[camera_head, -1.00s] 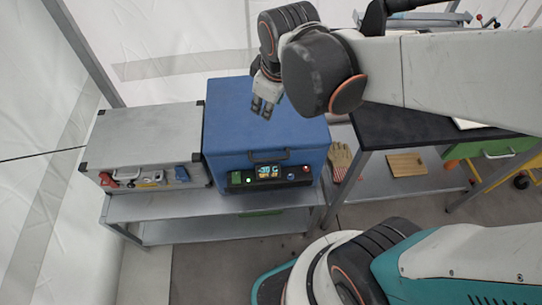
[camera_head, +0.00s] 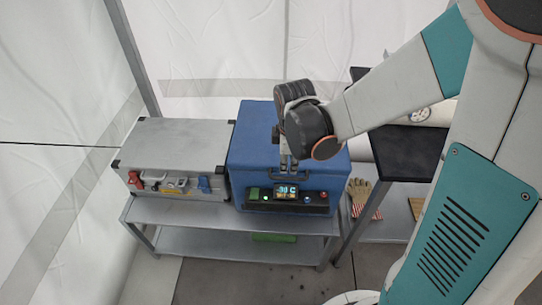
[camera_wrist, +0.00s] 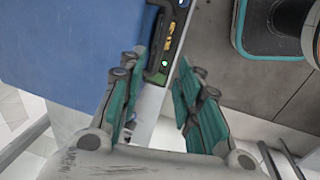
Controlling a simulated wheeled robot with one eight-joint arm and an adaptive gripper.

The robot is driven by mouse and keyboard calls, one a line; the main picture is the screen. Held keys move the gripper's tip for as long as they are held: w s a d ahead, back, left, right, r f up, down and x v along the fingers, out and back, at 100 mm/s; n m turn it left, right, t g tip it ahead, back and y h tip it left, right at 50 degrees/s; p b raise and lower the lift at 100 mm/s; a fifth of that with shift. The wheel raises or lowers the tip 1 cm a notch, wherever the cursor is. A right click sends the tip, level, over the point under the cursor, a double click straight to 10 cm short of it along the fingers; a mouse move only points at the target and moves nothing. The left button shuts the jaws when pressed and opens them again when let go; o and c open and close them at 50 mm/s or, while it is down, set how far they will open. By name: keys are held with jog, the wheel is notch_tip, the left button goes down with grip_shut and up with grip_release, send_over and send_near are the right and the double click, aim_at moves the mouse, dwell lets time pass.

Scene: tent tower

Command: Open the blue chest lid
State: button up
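The blue chest (camera_head: 255,130) stands on a metal shelf table, its lid closed. A dark bar handle (camera_head: 290,178) sits at its front, above a control panel with a lit display (camera_head: 287,191). My gripper (camera_head: 289,161) is at the front edge of the chest, just above the handle; the wrist hides part of the lid. In the wrist view, my gripper (camera_wrist: 158,68) is open. The dark handle (camera_wrist: 154,45) shows between and just beyond the fingertips, beside the blue lid (camera_wrist: 70,50). I cannot tell whether a finger touches it.
A grey metal case (camera_head: 172,145) stands close to the left of the chest on the same shelf table (camera_head: 185,212). A black-topped table (camera_head: 408,150) is on the right. The floor in front is clear.

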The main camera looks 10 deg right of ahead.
aim_at(287, 179)
jog(key=f+b, duration=0.1)
jog(key=f, duration=0.2)
jog(key=w+f+b, duration=0.1)
jog(key=f, duration=0.2)
jog(key=f+b, duration=0.1)
jog(key=f, duration=0.2)
jog(key=shift+w+d+f+b, duration=0.1)
jog(key=shift+w+d+b, duration=0.15)
jog(key=shift+w+b, duration=0.05)
grip_shut()
